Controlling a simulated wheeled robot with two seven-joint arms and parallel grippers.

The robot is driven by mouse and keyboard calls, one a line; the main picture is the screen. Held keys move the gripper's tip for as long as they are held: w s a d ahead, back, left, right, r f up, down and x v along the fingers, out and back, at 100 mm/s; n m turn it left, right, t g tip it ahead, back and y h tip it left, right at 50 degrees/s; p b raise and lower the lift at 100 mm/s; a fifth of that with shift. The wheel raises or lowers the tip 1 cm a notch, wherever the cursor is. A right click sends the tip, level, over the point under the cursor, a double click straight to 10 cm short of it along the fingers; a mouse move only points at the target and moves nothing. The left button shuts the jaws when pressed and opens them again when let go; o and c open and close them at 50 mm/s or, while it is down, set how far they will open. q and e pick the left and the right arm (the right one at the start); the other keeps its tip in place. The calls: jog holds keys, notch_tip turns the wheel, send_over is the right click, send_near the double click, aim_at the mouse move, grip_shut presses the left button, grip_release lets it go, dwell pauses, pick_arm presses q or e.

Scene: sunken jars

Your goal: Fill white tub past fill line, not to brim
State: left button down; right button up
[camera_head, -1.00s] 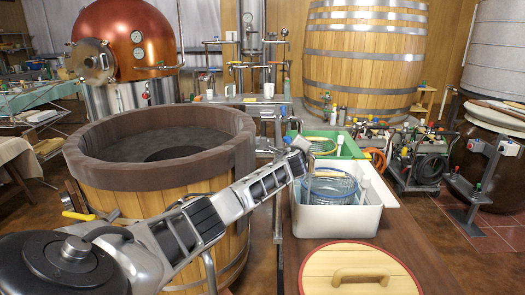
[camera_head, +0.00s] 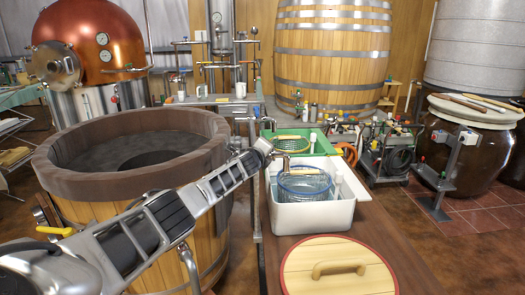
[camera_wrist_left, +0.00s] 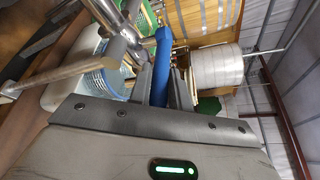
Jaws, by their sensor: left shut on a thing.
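The white tub (camera_head: 313,217) stands on the brown wooden counter, right of the round wooden vat. A wire basket with a blue rim (camera_head: 303,187) sits inside it. I cannot make out a fill line or the water level. My left gripper (camera_head: 266,147) is at the tub's back left corner, beside the metal tap. In the left wrist view the left gripper (camera_wrist_left: 160,75) is shut on a blue handle (camera_wrist_left: 162,55), next to metal piping (camera_wrist_left: 120,45). The basket's blue rim (camera_wrist_left: 98,82) shows behind the piping. My right gripper is not in view.
A green tub (camera_head: 300,141) stands behind the white one. A round wooden lid (camera_head: 338,268) lies on the counter in front. The wooden vat (camera_head: 110,205) stands at left under my left arm. A hose cart (camera_head: 392,155) stands on the floor at right.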

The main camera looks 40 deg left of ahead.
pick_arm(q)
jog(key=c, duration=1.3)
grip_release()
jog(key=shift+s, duration=0.1)
jog(key=shift+s+d+r+p, duration=0.15)
jog(key=shift+s+p, duration=0.25)
jog(key=shift+p, duration=0.05)
jog(key=v, duration=1.5)
jog(key=shift+p, duration=0.45)
